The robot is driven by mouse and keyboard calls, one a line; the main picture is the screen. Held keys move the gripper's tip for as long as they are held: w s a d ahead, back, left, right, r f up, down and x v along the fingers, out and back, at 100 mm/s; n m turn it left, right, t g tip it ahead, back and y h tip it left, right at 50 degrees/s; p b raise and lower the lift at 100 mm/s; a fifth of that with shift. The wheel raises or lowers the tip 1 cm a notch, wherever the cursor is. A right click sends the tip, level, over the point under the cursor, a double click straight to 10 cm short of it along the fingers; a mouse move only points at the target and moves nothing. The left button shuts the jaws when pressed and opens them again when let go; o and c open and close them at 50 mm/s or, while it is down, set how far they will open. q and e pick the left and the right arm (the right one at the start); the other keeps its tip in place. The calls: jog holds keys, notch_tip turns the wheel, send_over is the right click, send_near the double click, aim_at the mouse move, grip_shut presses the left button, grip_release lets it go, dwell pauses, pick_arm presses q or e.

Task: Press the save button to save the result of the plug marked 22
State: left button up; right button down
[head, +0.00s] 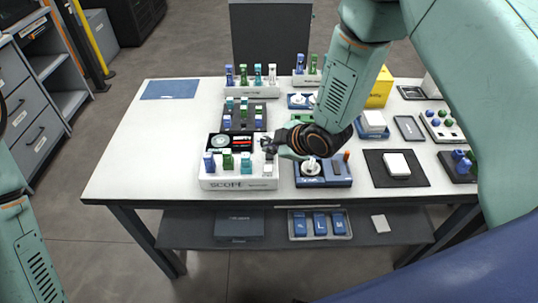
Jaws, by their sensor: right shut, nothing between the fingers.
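A white unit lettered SCOPE (210,184) stands at the front of the white table. Several plugs stand in its front row: a blue plug (209,162), a green plug (227,160), a teal plug (246,163) and a pale one at the right. Its dark screen (235,143) shows a round grey image and red and white marks. My right gripper (266,146) is shut and empty at the screen's right edge, above the unit; whether it touches cannot be told. The number 22 and the save button cannot be made out. My left arm shows at the lower left, its gripper out of view.
A blue device (338,181) with a white spool stands right of the unit. Racks of plugs (251,91) stand behind. A black mat (376,178) with a white box (396,164) lies to the right. The table's left side is clear except for a blue sheet (170,89).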

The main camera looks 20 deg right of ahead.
jog(key=shift+d, duration=0.15)
dwell(0.3)
jog(key=shift+f, duration=0.15)
jog(key=shift+f+b, duration=0.3)
jog(key=shift+f+b, duration=0.3)
jog(key=shift+f, duration=0.2)
dwell(0.6)
jog(key=shift+r, duration=0.15)
jog(key=shift+r+p, duration=0.75)
jog(key=shift+r, duration=0.05)
